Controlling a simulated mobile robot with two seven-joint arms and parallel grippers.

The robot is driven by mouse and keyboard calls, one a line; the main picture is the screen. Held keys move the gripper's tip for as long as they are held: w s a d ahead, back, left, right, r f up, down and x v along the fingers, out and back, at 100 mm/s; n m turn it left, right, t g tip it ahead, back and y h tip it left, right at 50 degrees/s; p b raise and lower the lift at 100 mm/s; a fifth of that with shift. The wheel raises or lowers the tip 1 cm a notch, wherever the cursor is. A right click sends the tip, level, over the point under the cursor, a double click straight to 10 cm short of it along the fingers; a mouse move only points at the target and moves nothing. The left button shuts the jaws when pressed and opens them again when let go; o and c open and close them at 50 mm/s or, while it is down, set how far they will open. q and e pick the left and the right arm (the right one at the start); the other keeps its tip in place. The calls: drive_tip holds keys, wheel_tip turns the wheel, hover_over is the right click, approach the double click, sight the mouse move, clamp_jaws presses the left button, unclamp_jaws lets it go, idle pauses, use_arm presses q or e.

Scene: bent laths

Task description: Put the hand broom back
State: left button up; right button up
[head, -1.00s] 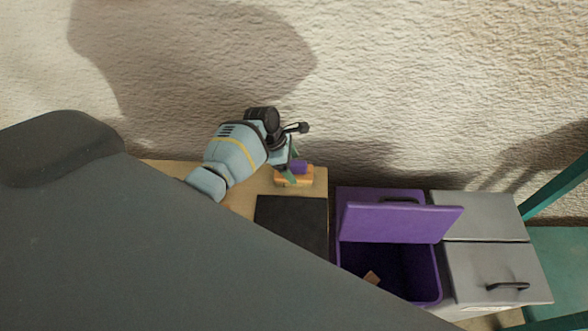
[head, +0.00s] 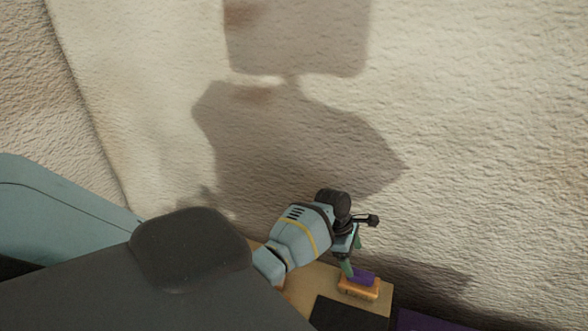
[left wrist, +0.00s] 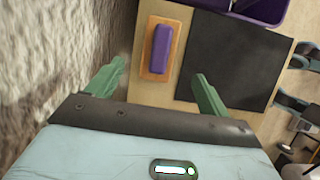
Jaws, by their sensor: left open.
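A purple block on a flat orange base (head: 358,288) sits at the far end of the wooden worktop (head: 301,287). It also shows in the left wrist view (left wrist: 160,50). It may be the hand broom or its holder; I cannot tell, and no bristles are clear. My left gripper (head: 352,260) is above and beside it in the head view. In the left wrist view the gripper (left wrist: 157,85) is open, its fingers apart and empty, with the purple block beyond them. My right gripper is not in view.
A black mat (left wrist: 235,60) lies on the worktop beside the purple block. A purple bin (head: 420,321) shows at the lower edge of the head view, and its rim shows in the left wrist view (left wrist: 262,12). The rough wall (head: 480,150) stands close behind the worktop.

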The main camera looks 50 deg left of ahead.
use_arm(q)
drive_tip(key=s+d+f+m+t, duration=0.2)
drive_tip(key=s+d+m, duration=0.1)
drive_tip(key=s+m, duration=0.3)
drive_tip(key=s+d+f+m+t+y, duration=0.1)
drive_tip(key=s+d+f+m+t, duration=0.1)
drive_tip(key=s+m, duration=0.5)
drive_tip(key=s+d+f+m+t+y, duration=0.1)
drive_tip(key=s+m, duration=0.5)
drive_tip(key=s, duration=0.6)
drive_tip(key=shift+s+d+f+t, duration=0.15)
drive_tip(key=shift+d+f+t, duration=0.3)
drive_tip(key=shift+d, duration=0.2)
drive_tip(key=shift+s+d+f+t, duration=0.1)
drive_tip(key=shift+d+f+t, duration=0.3)
drive_tip(key=shift+d, duration=0.25)
drive_tip(key=s+d+f+m, duration=0.1)
drive_tip(key=s+m, duration=0.4)
drive_tip(key=s, duration=0.6)
drive_tip(key=shift+d+f+m, duration=0.35)
drive_tip(key=shift+d+m, duration=0.05)
drive_tip(key=shift+d, duration=0.05)
